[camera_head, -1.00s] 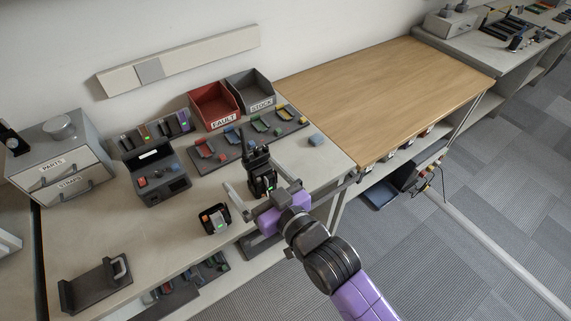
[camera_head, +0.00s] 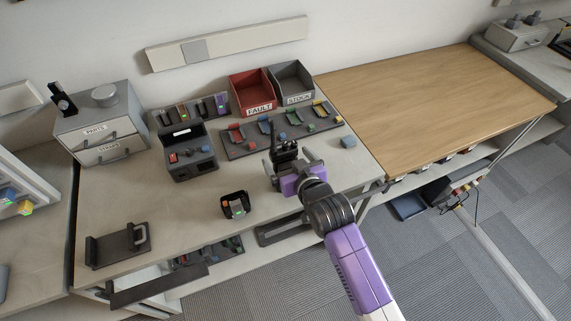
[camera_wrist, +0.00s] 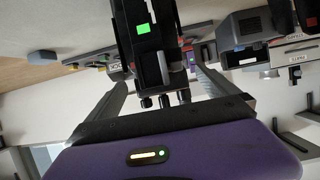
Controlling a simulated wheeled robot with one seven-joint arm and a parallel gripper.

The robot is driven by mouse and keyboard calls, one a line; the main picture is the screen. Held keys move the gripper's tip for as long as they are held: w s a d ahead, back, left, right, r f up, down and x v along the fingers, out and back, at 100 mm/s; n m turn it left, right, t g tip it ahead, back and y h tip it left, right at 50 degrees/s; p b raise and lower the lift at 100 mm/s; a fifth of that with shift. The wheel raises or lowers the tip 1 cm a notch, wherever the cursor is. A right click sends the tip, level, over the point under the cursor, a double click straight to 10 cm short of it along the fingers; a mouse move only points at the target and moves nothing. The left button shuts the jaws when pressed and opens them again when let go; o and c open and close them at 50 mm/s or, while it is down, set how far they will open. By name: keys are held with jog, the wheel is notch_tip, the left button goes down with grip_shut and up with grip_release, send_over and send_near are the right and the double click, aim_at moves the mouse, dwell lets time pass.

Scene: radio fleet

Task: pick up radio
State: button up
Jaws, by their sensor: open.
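The black radio (camera_head: 286,152) stands upright on the workbench, its thin antenna pointing up, in front of the board of coloured parts. In the wrist view the radio (camera_wrist: 148,38) shows large and inverted, with a green screen and knobs towards my palm. My purple gripper (camera_head: 281,172) is at the radio in the head view and hides its lower part. In the wrist view the open fingers of my gripper (camera_wrist: 158,80) lie on either side of the radio, with a gap visible at least on the left. I cannot tell whether either finger touches it.
A small black holder (camera_head: 235,205) with coloured lights stands left of my gripper. A black bracket (camera_head: 118,247) lies at the bench's front left. A red FAULT bin (camera_head: 252,92) and grey STOCK bin (camera_head: 292,84) stand behind. The wooden bench top (camera_head: 430,95) at right is clear.

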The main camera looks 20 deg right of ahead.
jog(key=shift+x, duration=0.85)
jog(key=shift+f, duration=0.1)
jog(key=c, duration=2)
jog(key=shift+o, duration=0.2)
jog(key=shift+r, duration=0.2)
notch_tip(320, 180, up, 19)
jog(key=b, duration=0.1)
notch_tip(320, 180, up, 6)
jog(key=p, duration=0.5)
send_over(285, 152)
jog(key=shift+s+r, duration=0.15)
jog(key=shift+r, duration=0.05)
